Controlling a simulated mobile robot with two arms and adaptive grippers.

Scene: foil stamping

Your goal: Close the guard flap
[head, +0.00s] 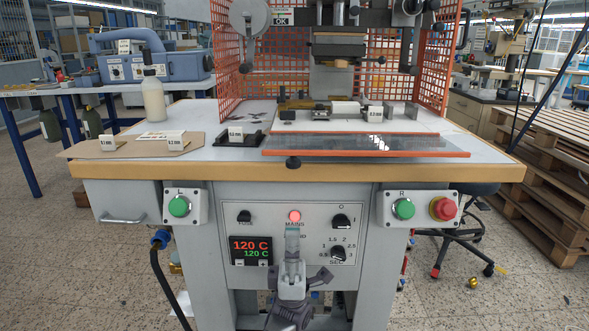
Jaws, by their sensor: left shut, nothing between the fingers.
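The guard flap (365,145) is a clear panel with orange edges. It lies folded down, nearly flat, across the front of the stamping press table, so the press front stands open. A black knob (293,162) sits at its front left edge. My left gripper (292,234) is shut and empty. It points up in front of the control panel, below the table edge and the knob, apart from the flap. My right gripper is not in view.
Orange mesh guards (234,65) flank the press head (338,45). A white bottle (153,97), a cardboard sheet (120,146) and small labelled blocks stand on the table (215,108). Green buttons (179,206) and a red stop button (443,208) jut out below the table edge.

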